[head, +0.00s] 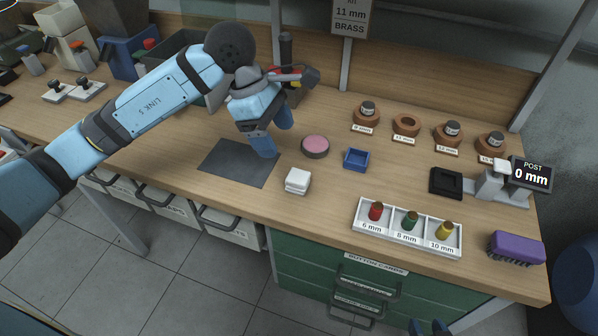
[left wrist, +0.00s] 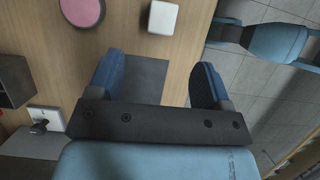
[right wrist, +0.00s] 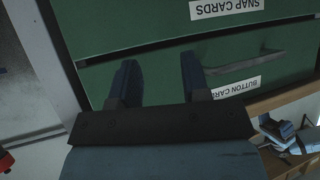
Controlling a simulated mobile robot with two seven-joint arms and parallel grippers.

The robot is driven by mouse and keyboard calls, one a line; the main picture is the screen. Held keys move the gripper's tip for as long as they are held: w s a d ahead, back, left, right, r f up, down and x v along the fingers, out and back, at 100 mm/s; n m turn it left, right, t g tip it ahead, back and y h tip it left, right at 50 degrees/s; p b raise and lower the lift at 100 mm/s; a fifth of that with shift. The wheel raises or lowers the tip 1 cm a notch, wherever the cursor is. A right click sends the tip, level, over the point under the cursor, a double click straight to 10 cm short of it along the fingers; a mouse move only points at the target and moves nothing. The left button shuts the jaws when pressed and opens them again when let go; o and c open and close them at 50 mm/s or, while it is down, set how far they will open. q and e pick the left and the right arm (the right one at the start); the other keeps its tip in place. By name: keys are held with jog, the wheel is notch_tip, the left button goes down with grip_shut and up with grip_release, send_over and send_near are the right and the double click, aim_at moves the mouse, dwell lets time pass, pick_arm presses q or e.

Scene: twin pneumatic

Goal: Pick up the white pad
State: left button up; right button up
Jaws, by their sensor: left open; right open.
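The white pad (head: 297,181) is a small, square, thick block that looks layered. It lies on the wooden bench near its front edge, right of the dark grey mat (head: 238,163). It also shows at the top of the left wrist view (left wrist: 163,17), beyond the fingertips. My left gripper (head: 274,136) is open and empty, over the mat's back right part, behind and left of the pad and apart from it. My right gripper (head: 430,327) is open and empty, low in front of the green drawers, far from the pad. Its fingers show in the right wrist view (right wrist: 160,78).
A white rack (head: 385,242) with coloured fittings, a purple brush (head: 516,247) and a gauge (head: 530,175) stand at the right. Bins crowd the back left.

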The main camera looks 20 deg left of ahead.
aim_at(297, 175)
pick_arm(q)
jog(key=x, duration=1.1)
jog(key=shift+s+d+f+b, duration=0.1)
jog(key=shift+d+f+b, duration=0.05)
jog(key=shift+d+b, duration=0.15)
jog(key=c, duration=1)
